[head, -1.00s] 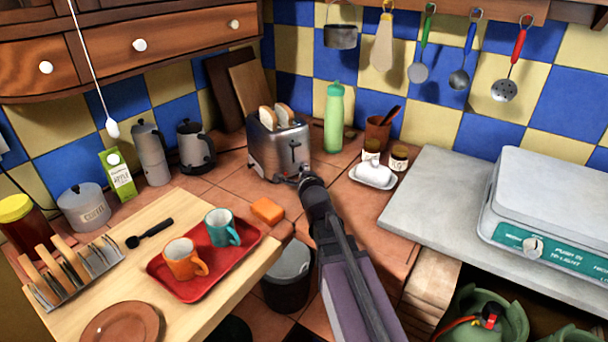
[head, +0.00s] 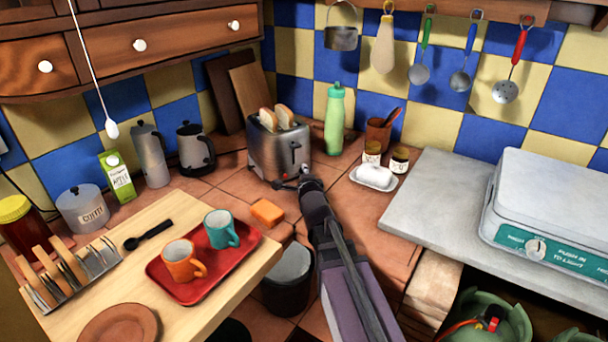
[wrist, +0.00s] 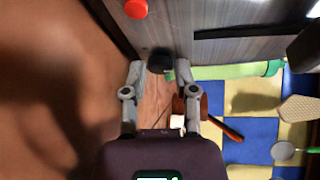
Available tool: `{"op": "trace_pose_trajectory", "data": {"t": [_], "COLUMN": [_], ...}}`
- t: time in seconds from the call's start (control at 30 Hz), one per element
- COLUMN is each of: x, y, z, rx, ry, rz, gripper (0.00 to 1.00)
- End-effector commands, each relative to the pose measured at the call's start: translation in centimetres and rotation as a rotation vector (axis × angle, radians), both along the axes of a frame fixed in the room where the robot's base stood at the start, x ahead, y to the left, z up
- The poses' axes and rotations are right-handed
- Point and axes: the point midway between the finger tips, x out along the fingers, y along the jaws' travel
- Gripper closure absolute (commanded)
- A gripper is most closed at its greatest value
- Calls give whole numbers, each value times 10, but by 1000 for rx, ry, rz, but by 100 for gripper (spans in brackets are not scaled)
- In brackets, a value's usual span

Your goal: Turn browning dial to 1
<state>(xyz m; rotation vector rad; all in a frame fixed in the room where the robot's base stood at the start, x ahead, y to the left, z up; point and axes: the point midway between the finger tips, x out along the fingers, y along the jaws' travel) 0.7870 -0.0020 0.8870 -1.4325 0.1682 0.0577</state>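The metal toaster (head: 268,152) stands on the tiled counter against the back wall, with two bread slices in its top. In the wrist view its grey front panel (wrist: 240,50) fills the top, with a round red button (wrist: 136,8) and a dark round dial (wrist: 160,61). My gripper (wrist: 160,66) is open, one finger on each side of the dial. A small gap shows beside each finger; contact is not clear. In the head view my gripper (head: 299,183) is low at the toaster's front, and the dial cannot be made out there. The dial's setting is not readable.
A green bottle (head: 334,120) stands right of the toaster, and a white butter dish (head: 374,176) farther right. An orange sponge (head: 267,211) lies in front. A red tray (head: 170,288) with two mugs is on the wooden board at left.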

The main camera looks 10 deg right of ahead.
Motion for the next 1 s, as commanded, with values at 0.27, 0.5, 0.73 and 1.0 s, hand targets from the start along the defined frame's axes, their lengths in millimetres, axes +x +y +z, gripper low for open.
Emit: {"op": "trace_pose_trajectory", "data": {"t": [0.27,0.5,0.73,1.0], "x": [0,0,0,0], "y": [0,0,0,0], "z": [0,0,1,2], "rx": [1,4,28,94], "ry": [0,1,9,33], "rz": [0,1,0,0], "gripper": [33,33,33,33]}}
